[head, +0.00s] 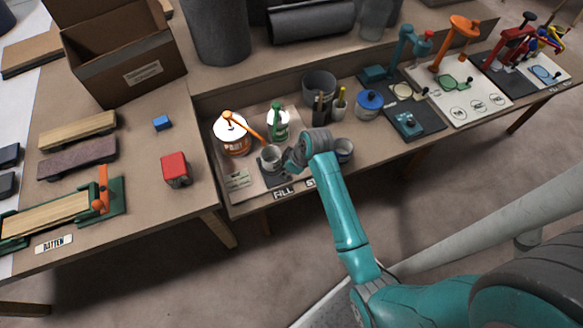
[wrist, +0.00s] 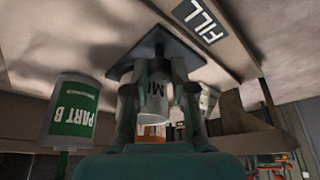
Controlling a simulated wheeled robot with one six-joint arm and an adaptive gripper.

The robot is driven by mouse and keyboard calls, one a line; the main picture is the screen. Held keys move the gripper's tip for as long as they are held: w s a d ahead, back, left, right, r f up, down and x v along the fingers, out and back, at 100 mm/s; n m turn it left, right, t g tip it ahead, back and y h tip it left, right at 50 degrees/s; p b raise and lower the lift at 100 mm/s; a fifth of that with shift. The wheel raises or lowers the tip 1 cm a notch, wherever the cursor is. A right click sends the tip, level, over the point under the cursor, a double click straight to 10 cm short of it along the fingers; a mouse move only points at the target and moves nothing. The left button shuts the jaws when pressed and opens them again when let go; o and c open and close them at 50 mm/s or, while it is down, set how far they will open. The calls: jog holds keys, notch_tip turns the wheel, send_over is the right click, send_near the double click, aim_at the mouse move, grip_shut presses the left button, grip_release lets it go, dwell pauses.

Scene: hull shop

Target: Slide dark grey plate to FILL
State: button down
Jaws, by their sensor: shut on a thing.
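The dark grey plate (head: 270,181) lies flat on the bench behind the FILL label (head: 283,193). In the wrist view the plate (wrist: 187,42) is beside the FILL label (wrist: 201,20). The fingers hide part of the plate and cup.
A small pot (head: 343,150) stands right of my gripper. Another label, partly hidden by my arm, is right of FILL.

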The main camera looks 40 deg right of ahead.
jog(key=shift+w+a, duration=0.1)
jog(key=shift+a, duration=0.1)
jog(key=c, duration=1)
grip_release()
jog(key=shift+a, duration=0.1)
jog(key=shift+r, duration=0.1)
jog(key=v, duration=1.2)
